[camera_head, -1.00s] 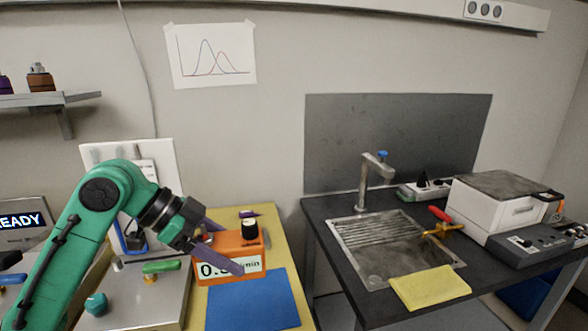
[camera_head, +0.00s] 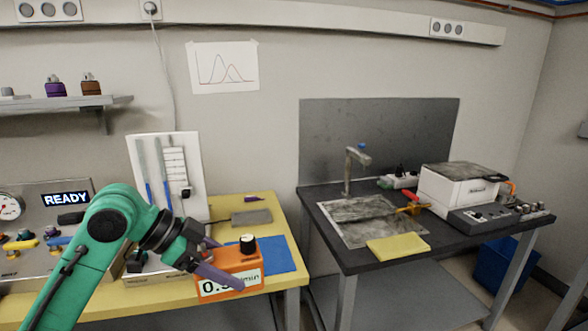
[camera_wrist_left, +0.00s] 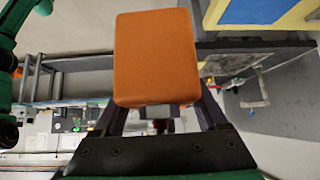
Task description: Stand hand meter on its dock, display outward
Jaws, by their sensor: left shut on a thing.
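The hand meter (camera_head: 233,272) is an orange box with a black knob on top and a white display that reads "0." and "/min", partly covered. My left gripper (camera_head: 222,266) is shut on it, with one purple finger across the display face. The meter is upright, its display towards the head camera, in front of the yellow table's near edge. In the left wrist view the meter's plain orange face (camera_wrist_left: 156,58) fills the middle between the fingers. A flat grey block (camera_head: 252,217) on the yellow table may be the dock; I cannot tell. My right gripper is not in view.
The yellow table (camera_head: 262,204) carries a blue mat (camera_head: 276,254) behind the meter. A white tool board (camera_head: 168,150) stands behind my left arm, and a panel reading READY (camera_head: 66,199) is at left. A dark sink bench (camera_head: 375,265) stands to the right, across a gap.

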